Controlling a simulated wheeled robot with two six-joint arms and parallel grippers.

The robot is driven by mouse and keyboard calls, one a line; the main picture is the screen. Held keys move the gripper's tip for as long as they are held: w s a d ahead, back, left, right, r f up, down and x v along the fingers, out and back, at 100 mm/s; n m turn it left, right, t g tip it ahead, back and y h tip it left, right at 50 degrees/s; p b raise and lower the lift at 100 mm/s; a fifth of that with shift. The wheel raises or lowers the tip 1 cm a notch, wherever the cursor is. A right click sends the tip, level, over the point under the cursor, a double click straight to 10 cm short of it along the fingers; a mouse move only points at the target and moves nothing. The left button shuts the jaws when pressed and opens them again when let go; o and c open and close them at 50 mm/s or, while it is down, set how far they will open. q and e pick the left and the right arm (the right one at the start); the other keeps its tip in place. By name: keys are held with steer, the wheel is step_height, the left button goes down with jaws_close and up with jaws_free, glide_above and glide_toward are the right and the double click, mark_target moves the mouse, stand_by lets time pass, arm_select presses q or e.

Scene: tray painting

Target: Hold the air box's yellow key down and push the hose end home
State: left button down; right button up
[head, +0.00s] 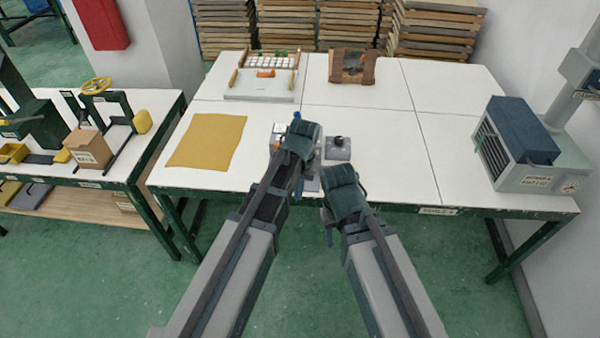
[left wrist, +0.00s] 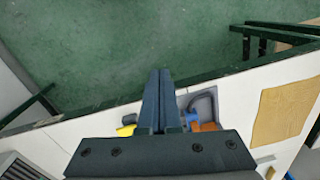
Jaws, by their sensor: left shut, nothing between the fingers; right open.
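My left gripper (head: 303,135) is over the middle of the table near its front. In the left wrist view its fingers (left wrist: 160,80) are closed together with nothing between them. A small yellow part (left wrist: 126,131), possibly the air box's key, shows just left of the fingers, partly hidden. A grey box with a black knob (head: 338,150), perhaps the air box, stands right of the left gripper in the head view. A blue part (left wrist: 192,117), perhaps the hose end, lies in a grey tray (left wrist: 212,98). My right gripper (head: 343,190) is open at the table's front edge; its fingertips are mostly hidden.
A tan sheet (head: 207,141) lies on the left of the table. A tray frame (head: 262,84) and a brown wooden holder (head: 352,70) stand at the back. A grey louvred unit (head: 528,150) is at the right. The table's middle right is clear.

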arm_select(q)
steer(key=w+a+n, duration=0.1)
steer(key=w+a, duration=0.1)
steer(key=w, duration=0.8)
steer(key=w+a+f+n, duration=0.1)
steer(key=w+a, duration=0.1)
steer(key=w, duration=0.8)
steer(key=shift+a+f+h+b, duration=0.2)
steer(key=shift+a+h+b, duration=0.15)
steer(key=shift+h+b, duration=0.1)
